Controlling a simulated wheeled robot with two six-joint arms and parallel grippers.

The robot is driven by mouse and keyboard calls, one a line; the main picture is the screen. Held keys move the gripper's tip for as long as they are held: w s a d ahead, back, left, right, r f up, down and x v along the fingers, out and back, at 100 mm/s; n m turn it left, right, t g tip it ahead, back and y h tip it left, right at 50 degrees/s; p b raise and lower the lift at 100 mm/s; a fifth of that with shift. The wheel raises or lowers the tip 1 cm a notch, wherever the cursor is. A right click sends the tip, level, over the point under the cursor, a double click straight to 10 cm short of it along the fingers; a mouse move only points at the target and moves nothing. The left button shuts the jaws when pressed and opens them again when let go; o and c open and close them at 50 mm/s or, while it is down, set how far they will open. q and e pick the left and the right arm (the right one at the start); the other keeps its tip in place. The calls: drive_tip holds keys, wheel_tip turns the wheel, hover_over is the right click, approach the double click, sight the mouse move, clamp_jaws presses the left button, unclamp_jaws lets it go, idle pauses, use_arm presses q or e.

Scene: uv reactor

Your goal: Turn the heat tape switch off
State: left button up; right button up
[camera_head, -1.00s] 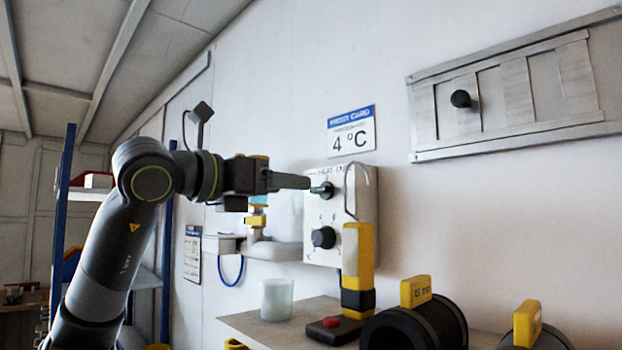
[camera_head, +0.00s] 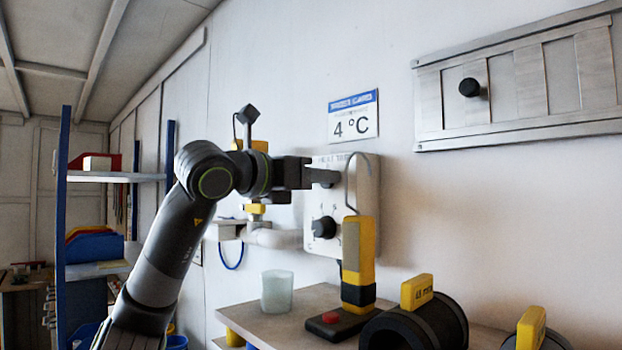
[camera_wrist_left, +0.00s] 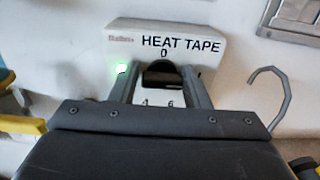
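The heat tape switch box (camera_head: 368,200) is a pale panel on the wall. Its lettering "HEAT TAPE", the marks 0, 4 and 6, and a green light show in the left wrist view (camera_wrist_left: 185,47). Its upper knob (camera_wrist_left: 160,74) is dark and sits between my left gripper's two fingers. A lower black knob (camera_head: 324,228) is on the same panel. My left gripper (camera_head: 330,178) reaches the upper knob from the left and hides most of it. Its fingers are apart, one on each side of the knob; I cannot tell whether they touch it. My right gripper is not in view.
A bent grey hook (camera_wrist_left: 270,90) is at the panel's right side. Below are a yellow-black post (camera_head: 358,262), a red button (camera_head: 330,318), a translucent cup (camera_head: 277,291) and black rings (camera_head: 425,330) on a shelf. A "4 °C" sign (camera_head: 353,117) hangs above.

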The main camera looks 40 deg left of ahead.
use_arm(q)
drive_tip(key=c, duration=0.5)
drive_tip(key=shift+c, duration=0.2)
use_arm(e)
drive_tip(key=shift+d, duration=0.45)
use_arm(q)
drive_tip(key=shift+d+n, duration=0.1)
drive_tip(key=shift+n, duration=0.2)
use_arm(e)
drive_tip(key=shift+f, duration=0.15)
use_arm(q)
drive_tip(key=n+b, duration=0.1)
drive_tip(key=n, duration=0.4)
drive_tip(key=n+b, duration=0.2)
drive_tip(key=n, duration=0.4)
drive_tip(key=n+b, duration=0.1)
drive_tip(key=n, duration=0.5)
drive_tip(key=shift+a+f, duration=0.2)
drive_tip(key=shift+a, duration=0.05)
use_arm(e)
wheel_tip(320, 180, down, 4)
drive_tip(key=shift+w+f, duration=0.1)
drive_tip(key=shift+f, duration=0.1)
use_arm(q)
drive_tip(key=shift+n+b, duration=0.3)
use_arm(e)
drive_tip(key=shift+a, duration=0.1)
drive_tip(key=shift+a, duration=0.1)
